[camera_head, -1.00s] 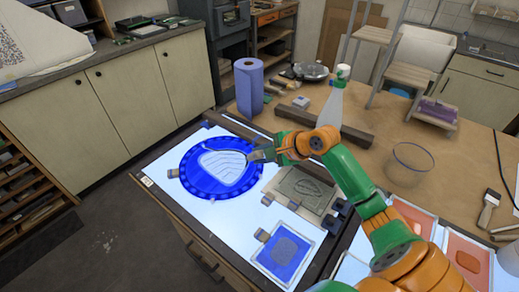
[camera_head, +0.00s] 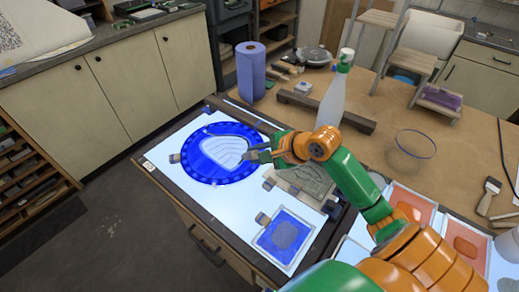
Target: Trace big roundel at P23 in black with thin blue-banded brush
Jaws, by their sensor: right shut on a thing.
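The big blue roundel (camera_head: 183,160) lies on the lit white light table (camera_head: 165,198), with a pale, line-marked shape in its middle. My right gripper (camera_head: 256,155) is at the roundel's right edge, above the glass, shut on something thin. I take it to be the brush, but it is too small to make out its blue band or its tip. Whether the tip touches the glass cannot be told. My left gripper is not in view.
A small blue square pane (camera_head: 285,240) and a grey patterned pane (camera_head: 305,178) lie on the light table. A spray bottle (camera_head: 333,98), blue paper roll (camera_head: 250,72), glass bowl (camera_head: 415,146) and wide brush (camera_head: 489,196) stand or lie on the wooden table.

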